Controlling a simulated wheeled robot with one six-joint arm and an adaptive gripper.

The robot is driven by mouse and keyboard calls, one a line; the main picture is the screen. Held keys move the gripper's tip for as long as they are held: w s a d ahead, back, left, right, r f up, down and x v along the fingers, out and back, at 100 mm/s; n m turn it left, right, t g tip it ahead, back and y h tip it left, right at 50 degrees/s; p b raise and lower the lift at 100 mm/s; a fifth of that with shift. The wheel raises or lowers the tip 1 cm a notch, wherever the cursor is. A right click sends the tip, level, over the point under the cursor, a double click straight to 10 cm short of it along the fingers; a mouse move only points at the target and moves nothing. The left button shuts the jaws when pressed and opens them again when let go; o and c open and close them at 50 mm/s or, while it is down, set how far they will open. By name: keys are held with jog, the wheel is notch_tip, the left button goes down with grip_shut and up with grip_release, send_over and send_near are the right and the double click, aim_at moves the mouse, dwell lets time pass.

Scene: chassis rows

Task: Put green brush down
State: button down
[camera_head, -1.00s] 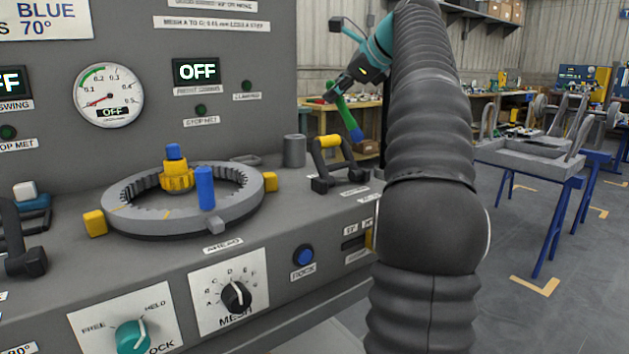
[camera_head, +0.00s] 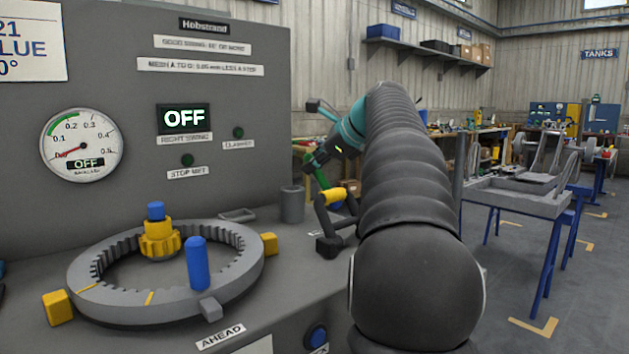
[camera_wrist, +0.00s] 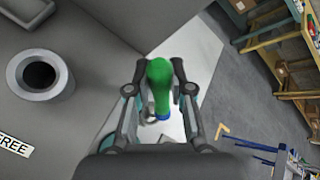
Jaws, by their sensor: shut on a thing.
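The green brush (camera_head: 318,177) has a green handle and a blue end. In the head view it hangs tilted from my gripper (camera_head: 311,160), its lower part partly hidden behind a yellow-topped dark handle. In the wrist view the green brush (camera_wrist: 159,78) sits between both fingers of my gripper (camera_wrist: 160,94), which is shut on it. Its blue end points away from the camera, over a pale strip beside the grey surface. A grey open-topped cup (camera_head: 292,205) stands on the machine ledge close to the brush. The cup also shows empty-looking and apart from the brush in the wrist view (camera_wrist: 22,91).
The dark handle (camera_head: 334,196) stands on the ledge right of the cup. A toothed grey ring (camera_head: 118,305) with a blue peg (camera_head: 196,264) lies at the left front. The machine panel (camera_head: 225,115) rises behind. Open floor (camera_head: 560,265) and a blue-legged stand (camera_head: 515,202) are right.

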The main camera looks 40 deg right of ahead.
jog(key=shift+f+b, duration=0.4)
jog(key=shift+f, duration=1.5)
jog(key=shift+f, duration=0.6)
jog(key=c, duration=1)
grip_release()
jog(key=shift+c, duration=0.2)
jog(key=shift+r, duration=0.1)
jog(key=p+v, duration=0.1)
jog(key=v, duration=1.1)
jog(key=shift+r, duration=0.6)
